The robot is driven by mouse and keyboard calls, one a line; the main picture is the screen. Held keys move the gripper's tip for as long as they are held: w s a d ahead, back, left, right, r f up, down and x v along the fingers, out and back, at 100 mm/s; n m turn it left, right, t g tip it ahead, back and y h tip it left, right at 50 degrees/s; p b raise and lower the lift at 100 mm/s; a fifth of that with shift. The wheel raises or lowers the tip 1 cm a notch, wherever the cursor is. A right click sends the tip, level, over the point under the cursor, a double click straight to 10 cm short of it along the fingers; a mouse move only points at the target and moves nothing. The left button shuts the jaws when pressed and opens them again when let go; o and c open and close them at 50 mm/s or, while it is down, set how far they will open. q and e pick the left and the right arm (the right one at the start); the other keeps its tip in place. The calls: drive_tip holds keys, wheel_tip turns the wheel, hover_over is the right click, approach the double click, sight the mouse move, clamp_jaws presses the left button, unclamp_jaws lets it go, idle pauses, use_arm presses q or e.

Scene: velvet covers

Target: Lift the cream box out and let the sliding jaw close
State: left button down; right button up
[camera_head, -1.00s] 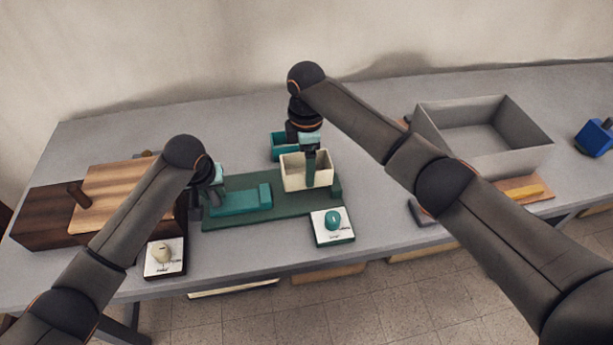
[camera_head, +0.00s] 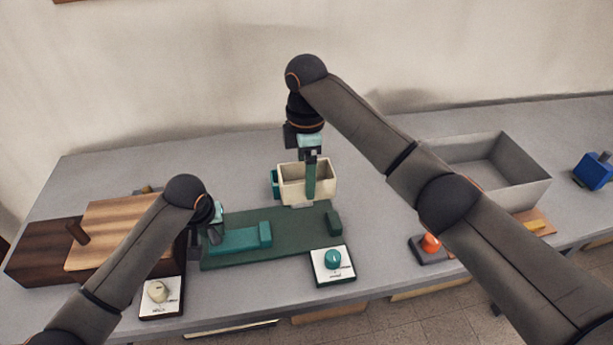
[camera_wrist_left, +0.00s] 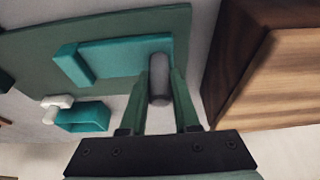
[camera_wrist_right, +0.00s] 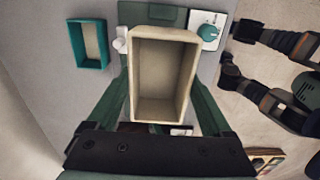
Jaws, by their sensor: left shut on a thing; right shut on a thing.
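The cream box (camera_head: 294,187) is held by my right gripper (camera_head: 311,178), raised above the back edge of the green base (camera_head: 300,226). In the right wrist view the open, empty box (camera_wrist_right: 163,80) sits between the fingers. The teal sliding jaw (camera_head: 238,240) lies on the base's left part, with a clear gap to the small fixed green block (camera_head: 334,222) at the right end. My left gripper (camera_head: 208,237) is shut on the jaw's grey handle; the left wrist view shows the fingers around this handle (camera_wrist_left: 159,80).
A teal open box (camera_wrist_right: 88,44) stands behind. Dial panels (camera_head: 332,265) and (camera_head: 161,296) lie in front. A wooden box (camera_head: 50,252) is left; a grey bin (camera_head: 490,170), an orange button (camera_head: 431,243) and a blue block (camera_head: 593,171) are right.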

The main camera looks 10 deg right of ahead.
use_arm(q)
drive_tip(key=shift+w+a, duration=0.1)
drive_tip(key=shift+d+p, duration=0.55)
drive_tip(key=shift+d, duration=1.7)
use_arm(e)
drive_tip(key=shift+r, duration=0.5)
use_arm(q)
drive_tip(key=shift+c, duration=2)
unclamp_jaws()
drive_tip(key=shift+d, duration=0.1)
drive_tip(key=shift+r, duration=0.1)
use_arm(e)
drive_tip(key=shift+r, duration=0.1)
use_arm(q)
wheel_tip(320, 180, up, 9)
drive_tip(key=p, duration=0.7)
use_arm(e)
wheel_tip(320, 180, up, 7)
